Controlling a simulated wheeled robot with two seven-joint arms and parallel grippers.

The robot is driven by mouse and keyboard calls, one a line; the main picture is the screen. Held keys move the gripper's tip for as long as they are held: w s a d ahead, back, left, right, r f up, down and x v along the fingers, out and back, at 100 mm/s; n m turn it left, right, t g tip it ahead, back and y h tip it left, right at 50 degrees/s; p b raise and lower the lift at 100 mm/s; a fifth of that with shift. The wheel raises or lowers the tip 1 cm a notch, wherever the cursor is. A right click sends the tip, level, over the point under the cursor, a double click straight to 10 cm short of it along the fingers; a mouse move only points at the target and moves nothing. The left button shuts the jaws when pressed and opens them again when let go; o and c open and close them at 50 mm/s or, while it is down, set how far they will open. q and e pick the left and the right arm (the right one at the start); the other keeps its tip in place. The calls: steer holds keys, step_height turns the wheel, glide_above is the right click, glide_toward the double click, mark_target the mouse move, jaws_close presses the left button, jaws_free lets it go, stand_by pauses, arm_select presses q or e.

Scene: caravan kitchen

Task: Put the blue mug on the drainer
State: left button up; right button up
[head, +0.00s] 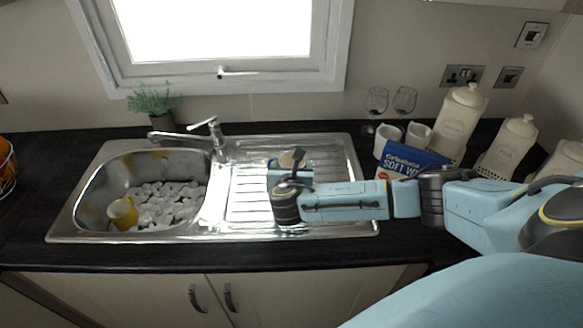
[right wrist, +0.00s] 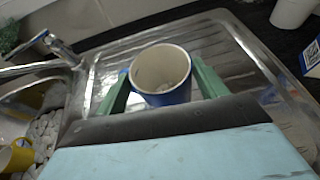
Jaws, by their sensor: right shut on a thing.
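The blue mug (right wrist: 165,97) is upright in the right wrist view, with a pale rim and inside. My right gripper (right wrist: 160,84) has a green finger on each side of it and is shut on it. The ribbed metal drainer (right wrist: 207,40) lies beneath and behind the mug. In the head view my right gripper (head: 289,176) is over the right half of the drainer (head: 250,186) and its wrist hides most of the mug. I cannot tell whether the mug's base touches the drainer. My left gripper is not in view.
A yellow mug (head: 122,213) lies among several pale stones in the sink bowl (head: 86,205). The tap (head: 190,135) stands behind. White mugs (head: 386,139), wine glasses, canisters (head: 460,118) and a blue box (head: 408,162) crowd the right counter. The drainer's left part is clear.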

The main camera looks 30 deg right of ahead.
steer(key=shift+f, duration=0.1)
steer(key=o, duration=1.6)
steer(key=v, duration=1.2)
steer(key=shift+p, duration=0.4)
